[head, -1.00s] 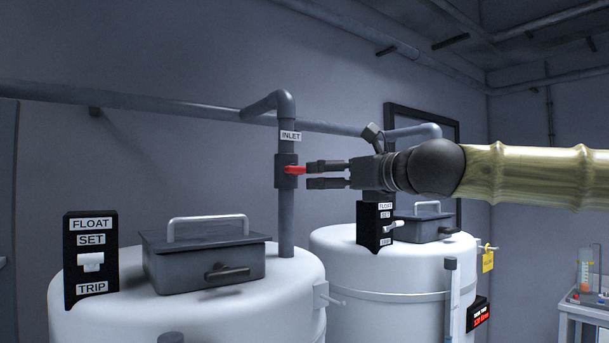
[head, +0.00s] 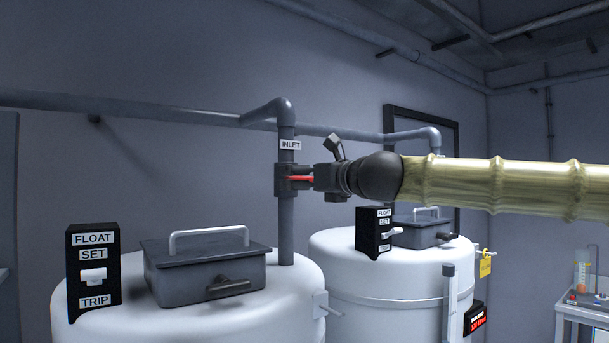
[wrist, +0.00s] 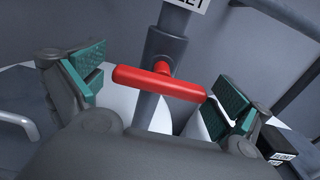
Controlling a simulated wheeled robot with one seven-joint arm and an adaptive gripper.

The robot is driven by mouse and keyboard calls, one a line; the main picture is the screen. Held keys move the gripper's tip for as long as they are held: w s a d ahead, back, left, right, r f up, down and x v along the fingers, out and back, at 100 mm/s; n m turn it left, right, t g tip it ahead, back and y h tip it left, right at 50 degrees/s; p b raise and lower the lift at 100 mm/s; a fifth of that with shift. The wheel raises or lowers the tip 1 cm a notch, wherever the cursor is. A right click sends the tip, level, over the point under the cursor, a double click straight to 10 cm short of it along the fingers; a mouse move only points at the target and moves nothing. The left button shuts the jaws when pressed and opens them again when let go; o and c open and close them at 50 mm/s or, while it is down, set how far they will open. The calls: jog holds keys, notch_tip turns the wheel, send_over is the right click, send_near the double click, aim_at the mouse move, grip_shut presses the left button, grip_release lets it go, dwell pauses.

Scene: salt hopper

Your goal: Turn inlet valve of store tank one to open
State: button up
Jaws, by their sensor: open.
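The inlet valve's red handle (head: 300,178) sits on a dark valve body (head: 281,179) on the vertical grey pipe below the INLET label (head: 290,145), above the left white tank (head: 135,318). In the wrist view the red handle (wrist: 160,83) lies crosswise between the two green-padded fingers. My gripper (head: 300,179) is at the valve with its fingers apart around the handle; its fingers also show in the wrist view (wrist: 158,90). Gaps show between the handle's ends and the pads, though the right end is close to its pad.
The left tank carries a FLOAT switch box (head: 93,255) and a grey lidded hatch (head: 205,268). The right white tank (head: 375,275) has its own switch box (head: 373,232) and hatch. A grey pipe (head: 150,112) runs along the wall behind.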

jog(key=shift+w+a+f, duration=0.15)
jog(key=shift+w+f, duration=0.1)
jog(key=shift+w, duration=0.35)
jog(key=shift+s+r, duration=0.2)
jog(key=shift+s, duration=0.15)
jog(key=shift+c, duration=0.2)
jog(key=shift+w+f, duration=0.1)
jog(key=shift+w, duration=0.05)
jog(key=c, duration=0.7)
jog(key=shift+c, duration=0.2)
